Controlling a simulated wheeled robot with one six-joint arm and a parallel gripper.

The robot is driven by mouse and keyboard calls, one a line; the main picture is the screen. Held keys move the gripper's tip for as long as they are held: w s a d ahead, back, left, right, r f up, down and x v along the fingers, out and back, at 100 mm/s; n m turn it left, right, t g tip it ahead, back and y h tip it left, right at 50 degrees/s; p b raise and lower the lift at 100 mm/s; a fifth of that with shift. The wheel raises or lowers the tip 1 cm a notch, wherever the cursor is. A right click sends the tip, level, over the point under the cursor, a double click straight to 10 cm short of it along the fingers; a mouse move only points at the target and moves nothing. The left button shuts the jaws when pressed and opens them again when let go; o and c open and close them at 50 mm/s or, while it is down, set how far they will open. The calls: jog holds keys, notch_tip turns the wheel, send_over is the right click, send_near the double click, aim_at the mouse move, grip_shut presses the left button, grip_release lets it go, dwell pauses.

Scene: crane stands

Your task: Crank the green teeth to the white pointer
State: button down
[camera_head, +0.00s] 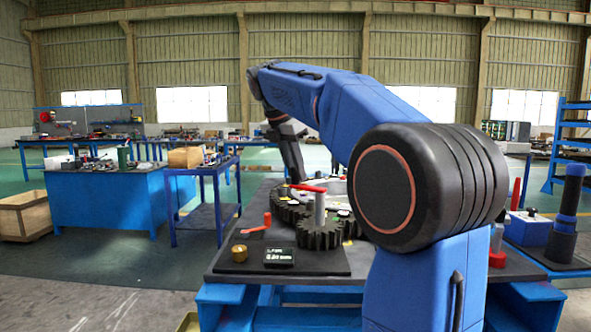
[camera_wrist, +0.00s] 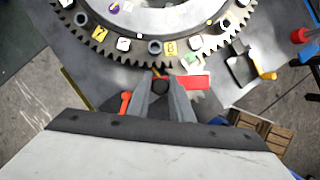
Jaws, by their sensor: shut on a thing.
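A red crank arm (camera_head: 308,188) sits on a grey post above a small dark gear (camera_head: 319,236); the arm also shows in the wrist view (camera_wrist: 194,82). My gripper (camera_wrist: 160,83) is shut on the crank's dark knob, at the arm's left end in the wrist view. In the head view my gripper (camera_head: 296,178) is at the same end of the crank. A large dark toothed wheel (camera_wrist: 125,55) with numbered yellow, white and grey tiles lies just beyond. A small green and white patch (camera_wrist: 191,60) shows near its rim; I cannot tell green teeth or the white pointer clearly.
A red lever (camera_head: 257,227), a brass knob (camera_head: 239,253) and a small display (camera_head: 279,257) stand at the table's front left. A yellow-handled grey part (camera_wrist: 243,69) is right of the wheel in the wrist view.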

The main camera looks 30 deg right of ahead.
jog(key=shift+s+a+n+t, duration=0.45)
jog(key=shift+a+n, duration=0.3)
jog(key=shift+n, duration=0.45)
jog(key=shift+s+a+n, duration=0.3)
jog(key=shift+s+a, duration=0.15)
jog(key=shift+a, duration=0.1)
jog(key=c, duration=1.6)
grip_release()
jog(key=shift+o, duration=0.2)
jog(key=shift+r, duration=0.1)
jog(key=v, duration=1.7)
jog(key=shift+d+r, duration=0.2)
jog(key=shift+d, duration=0.05)
jog(key=shift+s, duration=0.15)
